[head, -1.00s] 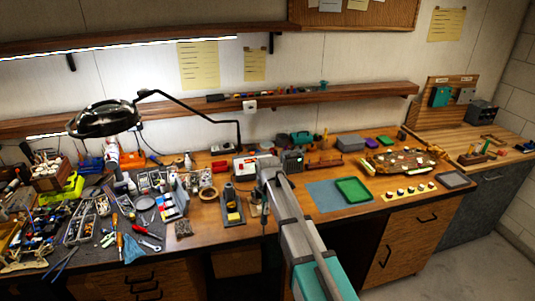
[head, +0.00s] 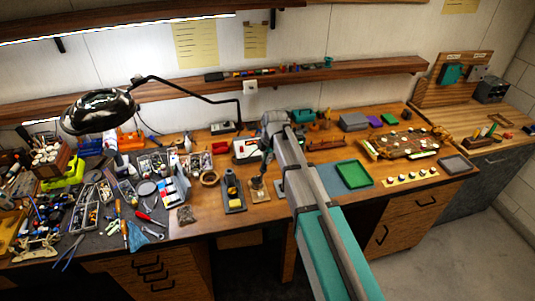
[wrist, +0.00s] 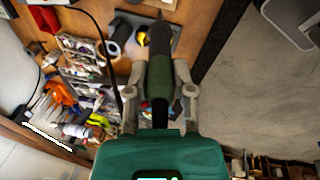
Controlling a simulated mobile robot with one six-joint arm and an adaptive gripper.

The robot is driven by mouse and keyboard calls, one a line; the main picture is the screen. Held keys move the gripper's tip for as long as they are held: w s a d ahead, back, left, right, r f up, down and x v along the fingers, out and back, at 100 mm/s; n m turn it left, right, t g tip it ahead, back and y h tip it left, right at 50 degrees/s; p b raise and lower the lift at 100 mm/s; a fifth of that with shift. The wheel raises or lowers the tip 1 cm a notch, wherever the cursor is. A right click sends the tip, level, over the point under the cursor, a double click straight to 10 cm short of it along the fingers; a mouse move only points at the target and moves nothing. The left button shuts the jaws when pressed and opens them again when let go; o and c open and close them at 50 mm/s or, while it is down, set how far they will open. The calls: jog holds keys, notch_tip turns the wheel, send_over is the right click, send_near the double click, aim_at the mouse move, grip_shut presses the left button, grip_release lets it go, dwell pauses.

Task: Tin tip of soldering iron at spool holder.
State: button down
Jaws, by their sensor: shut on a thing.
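My gripper (wrist: 155,75) is shut on the soldering iron (wrist: 160,82), seen by its dark green and black handle in the wrist view. In the head view, a small spool holder (head: 257,190) with a pale base stands near the bench's front edge, just below and left of the arm's end. Contact between tip and solder cannot be told.
A tape roll (head: 209,178) lies left of the stand. A black lamp (head: 98,111) hangs over the crowded left bench. A green tray (head: 353,175) and a row of small pots (head: 411,176) lie to the right. A shelf (head: 370,71) runs behind.

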aim_at(265, 171)
jog(key=shift+f, duration=0.2)
jog(key=shift+s+d+b+x, duration=0.15)
jog(key=shift+b+x, duration=0.65)
jog(key=shift+b, duration=0.1)
jog(key=shift+s+d+b+x, duration=0.1)
jog(key=shift+b+x, duration=0.75)
jog(key=shift+s+d+b+x, duration=0.15)
jog(key=shift+b+x, duration=0.65)
jog(key=shift+b, duration=0.1)
jog(key=shift+b+x, duration=1.05)
jog(key=shift+x, duration=0.1)
dwell(4.0)
